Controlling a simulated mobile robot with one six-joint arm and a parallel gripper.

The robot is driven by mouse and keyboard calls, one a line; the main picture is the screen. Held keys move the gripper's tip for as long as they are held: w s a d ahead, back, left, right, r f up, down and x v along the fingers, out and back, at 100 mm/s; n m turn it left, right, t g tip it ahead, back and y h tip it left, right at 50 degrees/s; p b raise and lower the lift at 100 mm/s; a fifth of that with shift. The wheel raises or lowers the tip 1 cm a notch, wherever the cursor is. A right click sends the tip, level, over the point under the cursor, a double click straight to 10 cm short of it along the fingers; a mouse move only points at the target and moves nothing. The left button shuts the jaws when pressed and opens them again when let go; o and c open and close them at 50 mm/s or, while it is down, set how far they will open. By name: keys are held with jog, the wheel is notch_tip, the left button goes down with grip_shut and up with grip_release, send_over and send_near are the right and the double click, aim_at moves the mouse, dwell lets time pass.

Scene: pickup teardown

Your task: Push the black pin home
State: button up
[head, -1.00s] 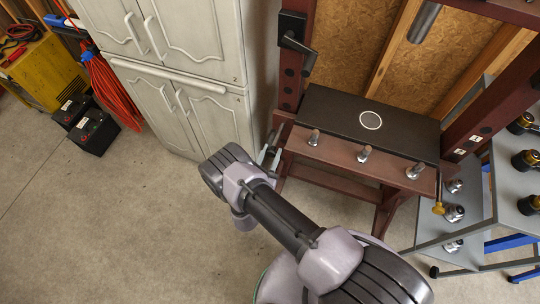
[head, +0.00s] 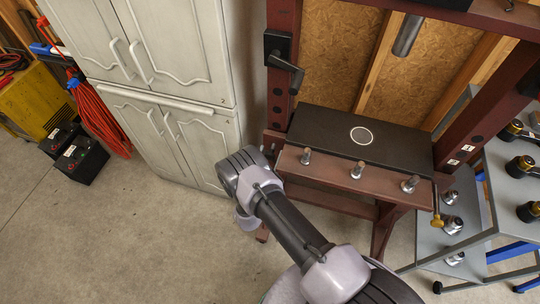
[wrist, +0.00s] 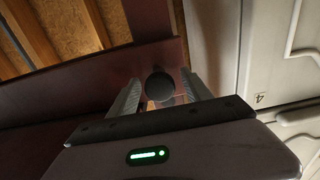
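The black pin (wrist: 158,86) shows in the wrist view as a round dark end against the dark red press frame (wrist: 85,80). My gripper (wrist: 160,80) is open, with one finger on each side of the pin's end. Gaps show between the pin and both fingers in this view, and I see no contact. How far the pin stands out from the frame cannot be told. In the head view my arm hides the fingers and the pin. The press frame (head: 283,90) stands just beyond my wrist there.
A black plate (head: 330,130) with a white ring lies on the press bed, behind three metal pins (head: 356,170). A black crank handle (head: 290,70) sits on the left upright. White cabinets (head: 190,60) stand close on the left. A grey tool cart (head: 510,165) is at right.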

jog(key=shift+s, duration=0.1)
jog(key=p+v, duration=0.4)
jog(key=v, duration=1.3)
jog(key=shift+p, duration=0.35)
jog(key=shift+s, duration=0.1)
